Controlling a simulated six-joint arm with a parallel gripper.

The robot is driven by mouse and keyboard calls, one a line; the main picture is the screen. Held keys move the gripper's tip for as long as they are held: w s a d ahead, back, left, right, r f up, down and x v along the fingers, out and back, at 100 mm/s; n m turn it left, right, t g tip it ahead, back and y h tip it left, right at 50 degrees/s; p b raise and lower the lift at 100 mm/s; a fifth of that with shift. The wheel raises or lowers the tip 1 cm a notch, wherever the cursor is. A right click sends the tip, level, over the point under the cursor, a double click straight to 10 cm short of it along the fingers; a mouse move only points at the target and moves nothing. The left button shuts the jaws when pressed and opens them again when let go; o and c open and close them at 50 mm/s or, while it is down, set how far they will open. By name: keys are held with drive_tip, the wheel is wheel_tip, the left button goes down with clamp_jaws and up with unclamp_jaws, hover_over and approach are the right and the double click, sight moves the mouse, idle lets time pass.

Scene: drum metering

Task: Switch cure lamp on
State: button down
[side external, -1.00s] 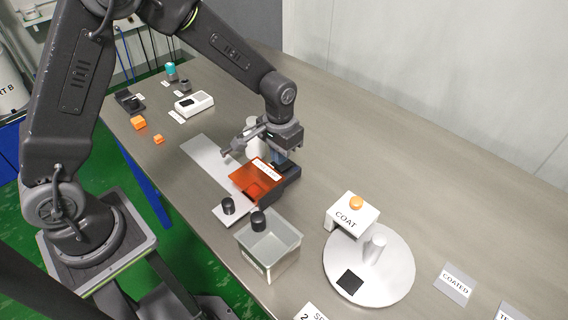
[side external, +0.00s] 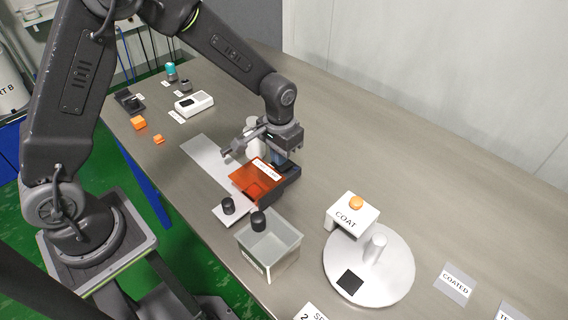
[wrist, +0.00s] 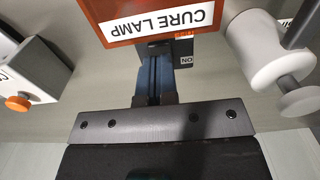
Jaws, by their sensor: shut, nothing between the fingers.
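The cure lamp has an orange-red hood (side external: 256,184) near the middle of the table, and its "CURE LAMP" label (wrist: 158,18) shows upside down in the wrist view. A dark base (side external: 292,181) adjoins the hood on its right, with an "ON" mark (wrist: 186,58) beside my fingers. My gripper (side external: 281,161) points down at this base. Its blue fingers (wrist: 153,78) are shut together with nothing between them. The fingertips appear to be at the dark base; I cannot tell whether they touch. The switch itself is mostly hidden by the fingers.
A white cylinder-shaped part (wrist: 268,50) stands close beside my fingers. A grey bin (side external: 270,262) and a white COAT station (side external: 352,215) with an orange button stand in front. A white box (side external: 194,104) and orange blocks lie farther back.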

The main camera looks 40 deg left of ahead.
drive_tip(key=shift+f, duration=1.15)
idle(0.5)
drive_tip(key=shift+r, duration=3.5)
drive_tip(key=shift+r, duration=0.15)
wheel_tip(320, 180, up, 6)
drive_tip(key=t, duration=0.1)
hover_over(280, 167)
drive_tip(key=s+a, duration=0.1)
drive_tip(key=s, duration=0.2)
drive_tip(key=s+a+r+t, duration=0.2)
drive_tip(key=s+r, duration=0.5)
drive_tip(key=s+a+r+t, duration=0.1)
drive_tip(key=s+r+t, duration=0.1)
drive_tip(key=s, duration=0.9)
drive_tip(key=shift+a+r+t, duration=0.25)
drive_tip(key=shift+r+t, duration=0.05)
drive_tip(key=shift+r, duration=0.5)
